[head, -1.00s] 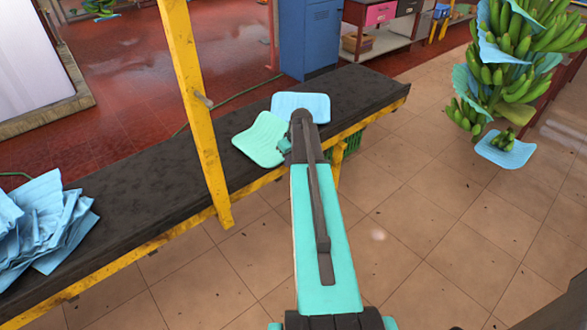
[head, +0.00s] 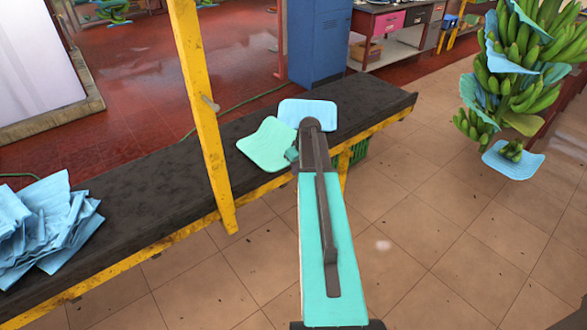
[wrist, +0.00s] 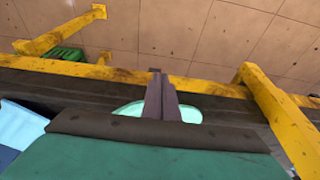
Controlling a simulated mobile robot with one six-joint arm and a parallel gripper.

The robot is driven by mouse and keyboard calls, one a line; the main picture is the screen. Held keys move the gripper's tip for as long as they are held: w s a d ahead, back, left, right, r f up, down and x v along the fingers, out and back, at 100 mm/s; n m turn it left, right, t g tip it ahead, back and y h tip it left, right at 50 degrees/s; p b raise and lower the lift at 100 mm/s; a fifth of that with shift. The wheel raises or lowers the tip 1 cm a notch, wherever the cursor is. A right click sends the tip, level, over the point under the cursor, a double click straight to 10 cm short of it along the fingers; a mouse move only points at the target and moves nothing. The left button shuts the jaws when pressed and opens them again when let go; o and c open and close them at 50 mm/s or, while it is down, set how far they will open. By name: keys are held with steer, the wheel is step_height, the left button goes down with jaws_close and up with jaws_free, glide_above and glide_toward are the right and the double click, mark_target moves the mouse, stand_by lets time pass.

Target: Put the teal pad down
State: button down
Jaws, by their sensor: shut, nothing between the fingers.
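In the head view, my arm hides the fingertips and the pad's right side.
A light blue pad (head: 310,112) lies just behind on the belt (head: 140,190). A yellow post (head: 203,110) stands left of my arm. A pile of blue pads (head: 45,225) is at far left. Banana stems (head: 515,75) hang at right. The tiled floor there is open.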

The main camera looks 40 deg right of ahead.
steer(key=s+b+v, duration=0.1)
steer(key=b+v, duration=0.1)
steer(key=v, duration=0.8)
steer(key=shift+s, duration=0.1)
stand_by(0.4)
steer(key=s+a+f+g+y, duration=0.1)
steer(key=s+a+f+g, duration=0.15)
steer(key=a+f, duration=1.1)
steer(key=s+a+f+g+y, duration=0.1)
steer(key=s+a+f+g, duration=0.15)
steer(key=a+f, duration=1.05)
steer(key=s+a+f+g, duration=0.1)
steer(key=s+a+f, duration=0.3)
steer(key=s+a, duration=0.2)
steer(key=s+a+f+g+h, duration=0.1)
steer(key=s+a+f, duration=0.4)
steer(key=s, duration=0.5)
steer(key=s+a+f+g, duration=0.2)
steer(key=s+a+f, duration=0.2)
steer(key=s+a, duration=0.4)
steer(key=shift+s+a+f+n+h, duration=0.2)
steer(key=shift+s+f+n+h, duration=0.1)
steer(key=shift+s+n+h, duration=0.1)
